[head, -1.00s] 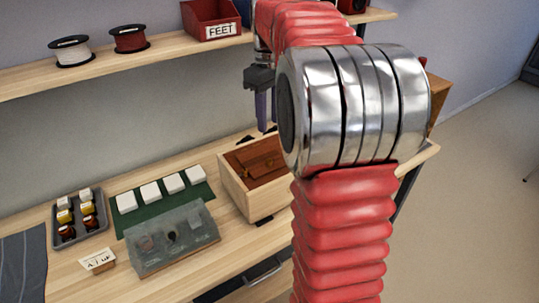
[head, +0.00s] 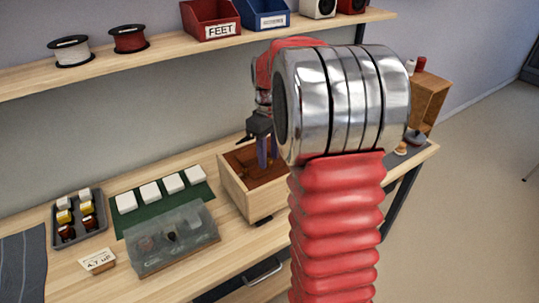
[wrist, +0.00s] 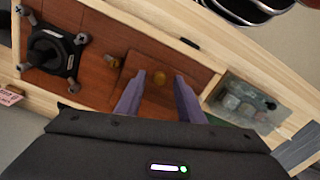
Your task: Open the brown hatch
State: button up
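The brown hatch (wrist: 143,92) is a square wooden panel in the reddish-brown inside of a pale wooden box (wrist: 205,88). It carries a small round brass knob (wrist: 158,78). The box (head: 240,191) also shows in the head view, on the bench left of my arm. My gripper (wrist: 160,75) has two purple fingers, spread apart over the hatch, one on each side of the knob in the picture. Gaps show between knob and fingers. In the head view my gripper (head: 267,160) points down into the box. Its near parts hide some of the hatch in the wrist view.
A black part with screws (wrist: 52,52) and a brass piece (wrist: 112,61) lie beside the hatch. A clear-covered case (head: 172,238), a green mat (head: 160,205) and a grey tray (head: 80,217) stand left of the box. A shelf (head: 165,50) runs behind.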

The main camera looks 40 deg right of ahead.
jog(key=shift+f, duration=0.25)
jog(key=shift+c, duration=0.5)
grip_shut()
jog(key=shift+d, duration=0.15)
